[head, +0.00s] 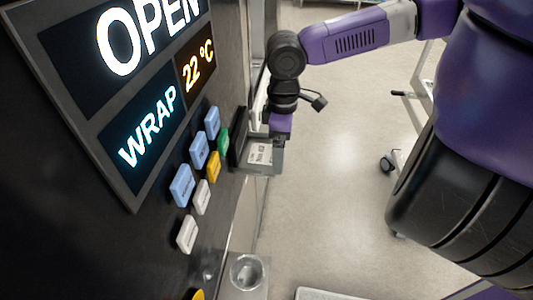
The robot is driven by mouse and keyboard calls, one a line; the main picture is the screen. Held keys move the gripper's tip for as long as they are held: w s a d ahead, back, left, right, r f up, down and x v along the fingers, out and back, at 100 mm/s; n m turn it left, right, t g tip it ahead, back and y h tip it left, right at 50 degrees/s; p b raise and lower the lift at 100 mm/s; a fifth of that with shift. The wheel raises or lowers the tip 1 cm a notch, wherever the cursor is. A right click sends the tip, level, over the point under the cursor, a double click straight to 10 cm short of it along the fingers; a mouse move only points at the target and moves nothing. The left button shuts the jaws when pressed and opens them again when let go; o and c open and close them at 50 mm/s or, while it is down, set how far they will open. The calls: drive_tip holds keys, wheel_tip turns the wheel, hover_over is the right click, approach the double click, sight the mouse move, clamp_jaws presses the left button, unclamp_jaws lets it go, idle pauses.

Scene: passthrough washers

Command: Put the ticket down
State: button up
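A small white printed ticket (260,153) shows beside the dark panel, at a grey ledge below my gripper. My gripper (277,158) points down at the ticket's right edge, and its fingers overlap the ticket in this view. I cannot tell whether the fingers are shut on the ticket or only beside it. I also cannot tell whether the ticket rests on the ledge or is held just above it.
A dark machine panel (90,240) with a lit display (150,120) and several coloured buttons (182,186) fills the left. A round metal cup (246,271) stands below. A wheeled frame (388,162) stands at the right. The floor (340,210) between is clear.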

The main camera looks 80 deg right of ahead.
idle(0.3)
drive_tip(key=c, duration=1.5)
drive_tip(key=shift+c, duration=0.2)
